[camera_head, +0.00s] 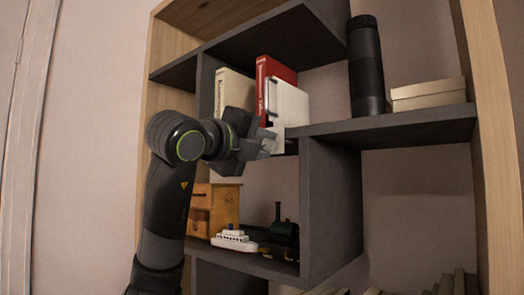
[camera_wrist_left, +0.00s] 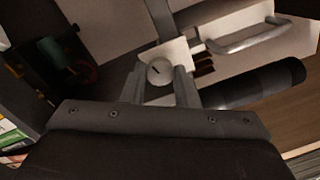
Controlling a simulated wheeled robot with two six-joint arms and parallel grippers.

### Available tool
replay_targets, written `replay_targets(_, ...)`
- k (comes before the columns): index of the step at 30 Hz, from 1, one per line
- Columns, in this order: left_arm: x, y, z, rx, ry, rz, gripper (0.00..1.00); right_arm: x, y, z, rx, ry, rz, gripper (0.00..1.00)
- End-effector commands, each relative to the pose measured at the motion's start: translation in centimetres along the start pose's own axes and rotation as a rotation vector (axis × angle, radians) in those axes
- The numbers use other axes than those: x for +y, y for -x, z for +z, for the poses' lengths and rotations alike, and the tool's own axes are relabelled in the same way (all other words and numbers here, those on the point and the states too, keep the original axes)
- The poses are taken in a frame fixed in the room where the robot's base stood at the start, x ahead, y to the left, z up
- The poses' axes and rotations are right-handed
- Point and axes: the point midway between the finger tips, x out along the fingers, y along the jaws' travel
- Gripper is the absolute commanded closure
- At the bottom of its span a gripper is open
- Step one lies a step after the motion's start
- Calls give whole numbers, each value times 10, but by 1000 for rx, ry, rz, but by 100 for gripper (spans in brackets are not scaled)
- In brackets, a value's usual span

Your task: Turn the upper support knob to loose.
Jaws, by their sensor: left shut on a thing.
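A round pale grey knob (camera_wrist_left: 159,71) with a short dark mark on its face sits on a white plate in the left wrist view. The two fingers of my left gripper (camera_wrist_left: 160,84) stand on either side of it and are shut on it. In the head view my left gripper (camera_head: 268,142) is at the lower edge of a white panel (camera_head: 290,104) on the shelf, and hides the knob there. The mark's setting, loose or tight, cannot be read. My right gripper is in neither view.
A silver handle (camera_wrist_left: 248,36) is on the white panel, close to the gripper. A red book (camera_head: 272,68) and a cream book (camera_head: 234,90) stand behind. A black cylinder (camera_head: 366,65) and a box (camera_head: 428,94) are right; a toy boat (camera_head: 234,240) is below.

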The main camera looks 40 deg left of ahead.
Motion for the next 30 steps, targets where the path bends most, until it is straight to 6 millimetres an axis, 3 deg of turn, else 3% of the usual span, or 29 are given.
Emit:
replay_targets(20,0,0,0,-3,62,4,96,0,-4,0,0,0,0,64)
replay_targets(21,0,0,0,-3,62,4,69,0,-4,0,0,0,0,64)
replay_targets(25,0,0,0,-3,61,4,52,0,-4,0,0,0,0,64)
replay_targets(30,0,0,0,-3,61,3,51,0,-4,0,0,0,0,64)
